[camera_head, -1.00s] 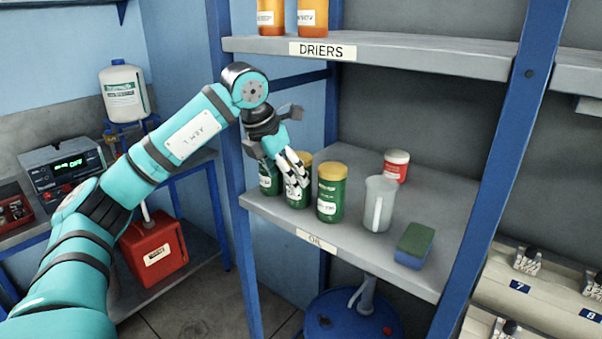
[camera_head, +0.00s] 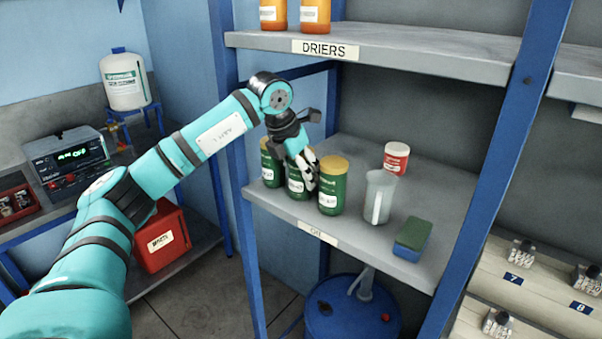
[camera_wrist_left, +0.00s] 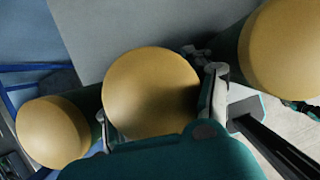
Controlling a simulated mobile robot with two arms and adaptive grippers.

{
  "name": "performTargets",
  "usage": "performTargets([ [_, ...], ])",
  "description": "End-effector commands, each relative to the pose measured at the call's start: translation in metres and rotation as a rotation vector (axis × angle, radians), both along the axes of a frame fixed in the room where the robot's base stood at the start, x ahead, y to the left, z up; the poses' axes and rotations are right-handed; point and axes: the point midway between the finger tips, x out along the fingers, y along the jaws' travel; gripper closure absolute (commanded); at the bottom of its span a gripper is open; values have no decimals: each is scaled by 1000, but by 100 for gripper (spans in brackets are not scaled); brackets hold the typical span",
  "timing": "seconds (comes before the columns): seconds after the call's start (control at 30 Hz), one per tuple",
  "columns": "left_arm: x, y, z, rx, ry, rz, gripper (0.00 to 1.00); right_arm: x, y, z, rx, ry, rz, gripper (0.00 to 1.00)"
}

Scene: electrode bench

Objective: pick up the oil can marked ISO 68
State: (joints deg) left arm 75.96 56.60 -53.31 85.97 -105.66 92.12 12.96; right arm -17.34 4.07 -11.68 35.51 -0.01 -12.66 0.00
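Three green oil cans with yellow lids stand in a row on the shelf marked OIL: the left can (camera_head: 271,170), the middle can (camera_head: 297,187) and the right can (camera_head: 333,187). Their white labels are too small to read, so I cannot tell which is ISO 68. My left gripper (camera_head: 307,172) is at the middle can and partly covers it. In the left wrist view, the middle lid (camera_wrist_left: 152,92) lies between the two spread fingers (camera_wrist_left: 160,112), with the left lid (camera_wrist_left: 52,132) and right lid (camera_wrist_left: 285,48) outside them. My right gripper is out of view.
A clear jug (camera_head: 379,197), a red-and-white tub (camera_head: 396,158) and a green-and-blue sponge (camera_head: 412,238) share the oil shelf (camera_head: 450,200). The driers shelf (camera_head: 430,58) is above. A blue post (camera_head: 237,190) stands left of the cans.

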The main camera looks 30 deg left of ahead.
Motion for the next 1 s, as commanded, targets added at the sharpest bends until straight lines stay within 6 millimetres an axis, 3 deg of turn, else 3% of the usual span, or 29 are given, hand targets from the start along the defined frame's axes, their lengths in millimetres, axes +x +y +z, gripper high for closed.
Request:
performTargets([
  [0.03, 0, 0, 0, -1, 0, 0, 65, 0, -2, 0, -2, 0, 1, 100],
  [0.3, 0, -1, 1, -2, -2, -1, 97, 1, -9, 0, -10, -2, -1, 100],
  [0.57, 0, -1, 2, -2, -2, -1, 98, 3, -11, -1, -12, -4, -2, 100],
  [0.77, 1, -1, 16, -3, -7, -2, 98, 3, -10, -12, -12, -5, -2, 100],
  [1.0, -49, 11, 11, 2, -4, 1, 98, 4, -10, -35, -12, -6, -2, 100],
])
